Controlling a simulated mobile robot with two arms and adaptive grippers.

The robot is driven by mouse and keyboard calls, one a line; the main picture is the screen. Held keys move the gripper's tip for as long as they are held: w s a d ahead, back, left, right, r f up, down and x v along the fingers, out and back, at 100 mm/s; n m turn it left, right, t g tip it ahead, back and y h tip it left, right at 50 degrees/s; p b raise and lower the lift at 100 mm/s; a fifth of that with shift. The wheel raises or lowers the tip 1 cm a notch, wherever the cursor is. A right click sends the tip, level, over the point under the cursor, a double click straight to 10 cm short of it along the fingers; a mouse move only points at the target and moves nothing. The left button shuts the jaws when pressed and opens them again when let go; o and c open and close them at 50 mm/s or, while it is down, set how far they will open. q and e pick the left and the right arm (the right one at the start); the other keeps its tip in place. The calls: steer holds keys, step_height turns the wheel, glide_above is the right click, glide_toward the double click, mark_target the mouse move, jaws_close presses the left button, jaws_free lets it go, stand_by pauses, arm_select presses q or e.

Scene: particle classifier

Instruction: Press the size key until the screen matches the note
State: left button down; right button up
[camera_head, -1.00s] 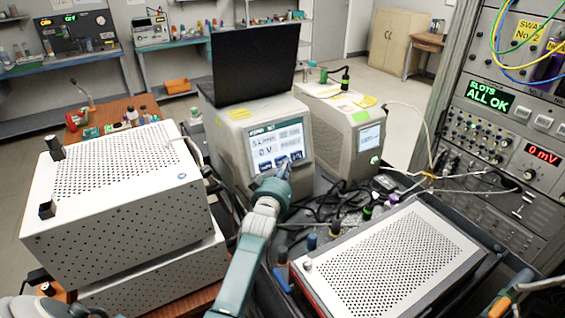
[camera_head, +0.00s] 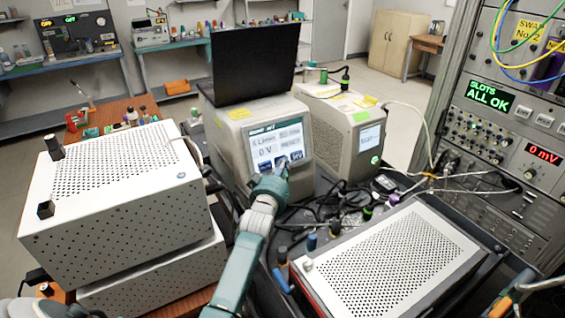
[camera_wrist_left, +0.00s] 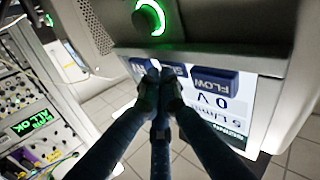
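The classifier's screen (camera_head: 277,142) is lit on the front of a beige box. It reads 5 L/min and 0 V, with blue keys along its bottom edge. The wrist view shows this screen (camera_wrist_left: 205,103) upside down, with the FLOW key (camera_wrist_left: 215,82) clear and the middle key (camera_wrist_left: 176,70), starting with S, partly hidden. My left gripper (camera_head: 282,170) is shut and empty, its tips (camera_wrist_left: 160,76) in front of the lower screen edge by the middle key. I cannot tell whether they touch. A yellow note (camera_head: 240,114) lies on the box top; its writing is unreadable.
A black laptop (camera_head: 253,65) stands on the box. A second beige unit (camera_head: 340,125) is to its right. Perforated white cases (camera_head: 115,200) stand left, and another perforated case (camera_head: 390,260) lies front right. Cables (camera_head: 320,205) clutter the space between.

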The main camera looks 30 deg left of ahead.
arm_select(q)
steer(key=shift+s+d+r, duration=0.1)
stand_by(0.3)
steer(key=shift+s+d+r+p, duration=0.2)
steer(key=shift+s+d+p, duration=0.35)
steer(key=shift+d+p, duration=0.35)
steer(key=s+d+p, duration=0.1)
steer(key=d, duration=0.1)
steer(key=s+d+r+p, duration=0.1)
steer(key=d, duration=0.1)
steer(key=shift+s+r+p, duration=0.1)
steer(key=shift+s+p, duration=0.1)
steer(key=shift+p, duration=0.15)
stand_by(0.6)
